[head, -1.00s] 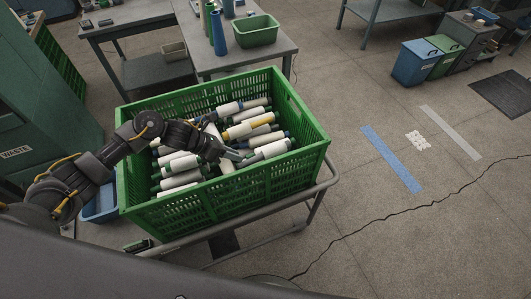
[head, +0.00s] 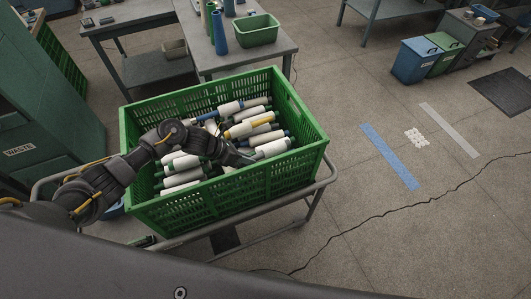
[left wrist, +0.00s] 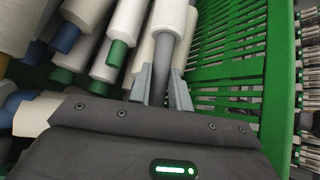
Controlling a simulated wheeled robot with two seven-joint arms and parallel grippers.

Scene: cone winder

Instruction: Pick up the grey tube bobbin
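The grey tube bobbin (left wrist: 169,52), a grey tube with white yarn wound on it, lies among other bobbins in the green crate. In the left wrist view its bare grey end runs down between the two fingers of my left gripper (left wrist: 163,85). One finger is on each side of the tube. I cannot tell whether they press on it or stand just clear. In the head view my left gripper (head: 249,161) is down inside the crate, at its near right part, and hides part of the load. My right gripper is not in view.
The green crate (head: 258,182) stands on a cart with a grey rail (head: 318,187). Several white bobbins with blue, green and yellow tubes lie close by. The crate wall (left wrist: 226,75) is close on the right. A table with a green bin (head: 256,30) stands behind.

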